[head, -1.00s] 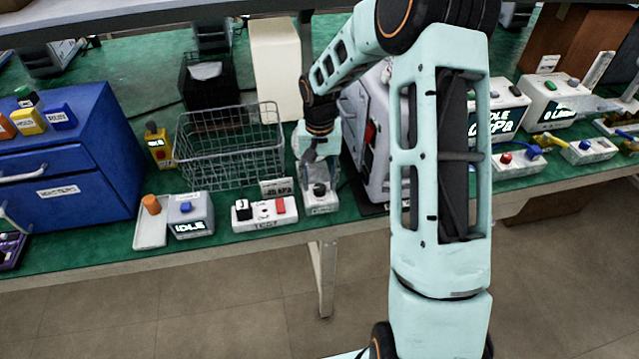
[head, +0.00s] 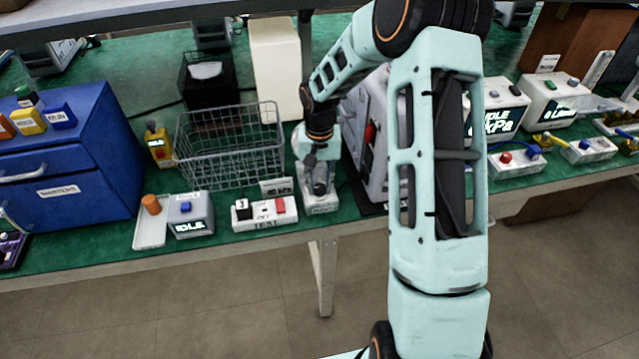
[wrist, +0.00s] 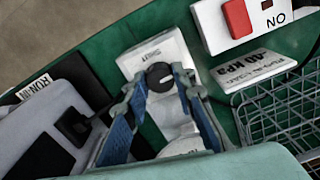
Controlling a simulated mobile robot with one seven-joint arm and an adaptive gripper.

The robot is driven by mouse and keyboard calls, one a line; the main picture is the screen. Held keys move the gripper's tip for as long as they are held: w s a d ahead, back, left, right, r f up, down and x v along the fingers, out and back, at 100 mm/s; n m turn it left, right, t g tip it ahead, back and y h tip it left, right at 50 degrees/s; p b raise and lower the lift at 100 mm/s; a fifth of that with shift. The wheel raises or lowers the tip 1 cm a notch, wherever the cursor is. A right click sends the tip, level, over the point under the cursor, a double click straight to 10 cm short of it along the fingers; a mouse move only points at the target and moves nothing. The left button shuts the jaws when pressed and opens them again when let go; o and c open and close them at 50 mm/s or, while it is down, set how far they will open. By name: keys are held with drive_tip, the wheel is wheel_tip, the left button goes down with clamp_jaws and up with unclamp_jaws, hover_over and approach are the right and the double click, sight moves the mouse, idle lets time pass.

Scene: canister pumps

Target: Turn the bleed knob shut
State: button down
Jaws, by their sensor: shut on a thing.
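The bleed knob is a round black knob (wrist: 159,77) on a small white box (wrist: 148,54) in the wrist view. A label near the box's edge appears to read "SHUT". My gripper (wrist: 159,80) is shut on the knob, with one fingertip on each side of it. In the head view my gripper (head: 319,186) points down over the white box (head: 320,205) near the bench's front edge. There the gripper hides most of the knob.
A white switch box with a red rocker (head: 280,205) and a "40 kPa" sign (wrist: 250,69) stand beside the box. A wire basket (head: 230,145) is behind to the left. A grey-white machine (head: 365,130) stands close on the right. Bare green bench shows between them.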

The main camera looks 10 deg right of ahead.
drive_tip(key=n, duration=0.4)
drive_tip(key=shift+n, duration=0.4)
drive_tip(key=n, duration=0.4)
drive_tip(key=n+p, duration=0.1)
drive_tip(key=n, duration=0.4)
drive_tip(key=shift+w, duration=0.1)
drive_tip(key=shift+n+p, duration=0.55)
drive_tip(key=shift+n, duration=1.55)
drive_tip(key=c, duration=1.6)
unclamp_jaws()
